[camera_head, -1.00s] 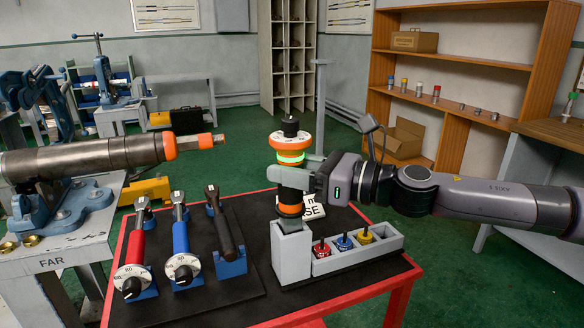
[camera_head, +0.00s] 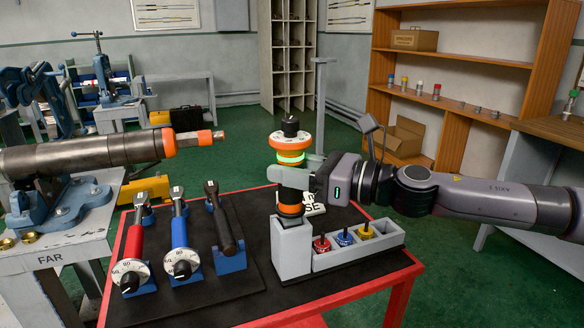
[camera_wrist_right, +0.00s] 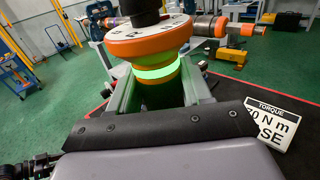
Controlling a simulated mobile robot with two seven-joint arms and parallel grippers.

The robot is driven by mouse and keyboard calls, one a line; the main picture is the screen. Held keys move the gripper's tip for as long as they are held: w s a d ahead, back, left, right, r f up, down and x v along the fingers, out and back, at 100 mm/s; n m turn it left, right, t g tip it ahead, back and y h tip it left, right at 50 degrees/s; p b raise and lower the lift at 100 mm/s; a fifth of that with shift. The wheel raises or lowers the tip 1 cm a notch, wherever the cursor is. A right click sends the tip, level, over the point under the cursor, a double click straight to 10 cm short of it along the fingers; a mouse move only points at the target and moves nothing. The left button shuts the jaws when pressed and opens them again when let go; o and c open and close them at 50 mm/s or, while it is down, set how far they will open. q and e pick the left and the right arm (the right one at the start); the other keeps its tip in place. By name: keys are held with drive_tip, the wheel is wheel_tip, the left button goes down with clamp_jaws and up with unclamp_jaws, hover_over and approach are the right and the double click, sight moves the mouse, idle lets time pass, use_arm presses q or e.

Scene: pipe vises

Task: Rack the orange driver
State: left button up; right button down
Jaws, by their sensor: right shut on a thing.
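The orange driver (camera_head: 289,144) stands upright, with a black knob on top, an orange collar and a lit green ring. My right gripper (camera_head: 290,177) is shut around its body below the green ring. The driver's lower end is at the tall grey socket (camera_head: 293,250) of the rack, and the socket walls hide its tip. I cannot tell how deep it sits. The right wrist view shows the orange collar (camera_wrist_right: 150,40) and green ring close up between the fingers. My left gripper is not in view.
The rack's low tray (camera_head: 386,237) holds red, blue and yellow bits. A torque sign (camera_wrist_right: 268,122) lies behind the driver. A pipe vise (camera_head: 60,205) is further left.

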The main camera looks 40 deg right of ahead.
drive_tip(key=shift+f+b, duration=1.05)
drive_tip(key=shift+f, duration=0.05)
idle(1.2)
drive_tip(key=shift+c, duration=2.1)
unclamp_jaws()
